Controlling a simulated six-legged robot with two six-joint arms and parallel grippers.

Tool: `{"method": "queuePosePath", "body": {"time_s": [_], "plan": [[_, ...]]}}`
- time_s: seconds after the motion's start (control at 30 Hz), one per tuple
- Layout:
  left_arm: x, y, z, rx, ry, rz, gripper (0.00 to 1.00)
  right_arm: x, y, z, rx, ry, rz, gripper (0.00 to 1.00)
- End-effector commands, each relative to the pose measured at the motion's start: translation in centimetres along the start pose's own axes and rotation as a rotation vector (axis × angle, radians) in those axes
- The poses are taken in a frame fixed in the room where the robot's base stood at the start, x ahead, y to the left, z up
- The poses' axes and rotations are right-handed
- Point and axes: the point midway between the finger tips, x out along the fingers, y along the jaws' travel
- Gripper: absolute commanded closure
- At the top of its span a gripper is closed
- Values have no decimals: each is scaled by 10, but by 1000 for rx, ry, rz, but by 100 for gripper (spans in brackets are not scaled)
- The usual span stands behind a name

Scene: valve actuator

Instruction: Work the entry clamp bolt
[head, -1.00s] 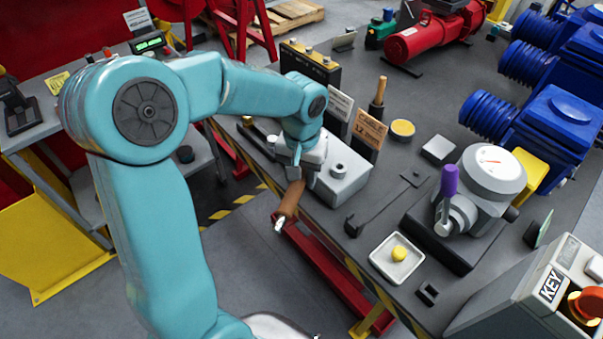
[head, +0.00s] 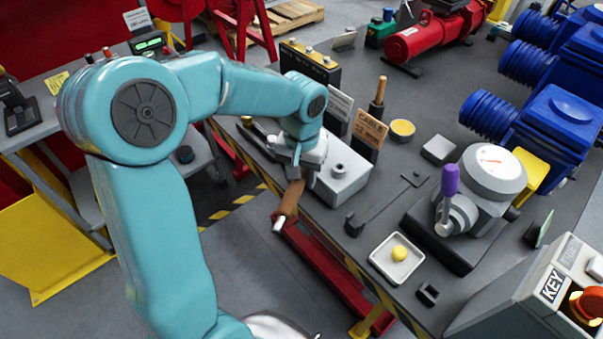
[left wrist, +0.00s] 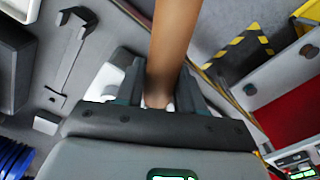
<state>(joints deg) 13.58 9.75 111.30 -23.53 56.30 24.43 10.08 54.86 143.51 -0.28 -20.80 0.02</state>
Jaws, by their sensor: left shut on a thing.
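My left gripper (head: 297,177) is shut on a brown handle (head: 289,198) with a pale metal end, beside the front of a light grey block (head: 345,180) at the bench edge. The handle hangs out over the edge, tilted down to the left. In the left wrist view the brown handle (left wrist: 174,45) runs up from between the fingers (left wrist: 160,88). I cannot make out the entry clamp bolt; my gripper and wrist hide part of the block. My right gripper is not in view.
A dark L-shaped bar tool (head: 383,207) lies right of the block. A white tray (head: 378,262) holds a yellow ball. A grey valve actuator (head: 480,190) with a purple lever stands further right. Upright signs (head: 369,129) stand behind the block.

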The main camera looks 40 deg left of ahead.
Motion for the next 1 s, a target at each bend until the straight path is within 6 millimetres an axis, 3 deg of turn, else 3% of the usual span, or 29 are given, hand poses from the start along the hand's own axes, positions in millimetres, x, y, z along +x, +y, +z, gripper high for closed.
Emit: {"method": "queuePosePath", "body": {"time_s": [1.0], "plan": [[16, 0, 0, 0, 3, 1, 100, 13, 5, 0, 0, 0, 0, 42]]}}
